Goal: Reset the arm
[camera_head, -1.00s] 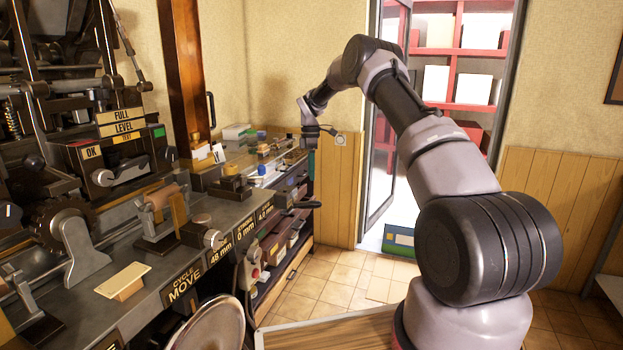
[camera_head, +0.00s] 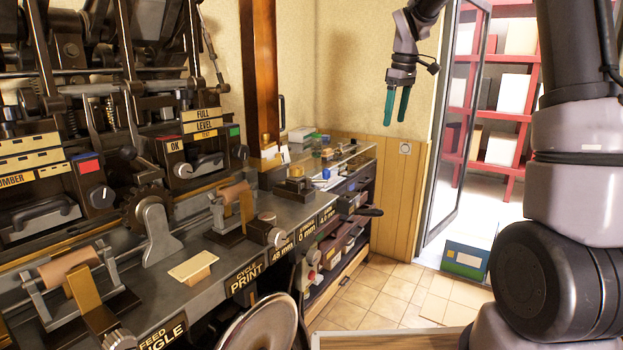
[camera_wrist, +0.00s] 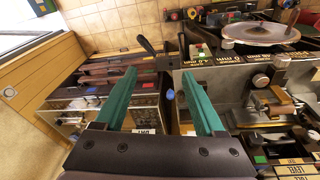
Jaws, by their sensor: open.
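My gripper (camera_head: 397,106) hangs fingers down in the upper right of the head view, in front of the beige wall and clear of the bench. Its two green fingers are apart with nothing between them. In the wrist view my gripper (camera_wrist: 168,98) is also open and empty, with the bench and its drawers beyond the fingers. My arm comes down from the top right and is partly cut off by the frame edge.
The press (camera_head: 70,120) with its knobs and rollers fills the left. Its bench front carries a CYCLE PRINT label (camera_head: 247,278). A round metal disc (camera_head: 262,325) juts out at the front. A glass door (camera_head: 450,130) stands open at the right, near a green and blue box (camera_head: 466,258).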

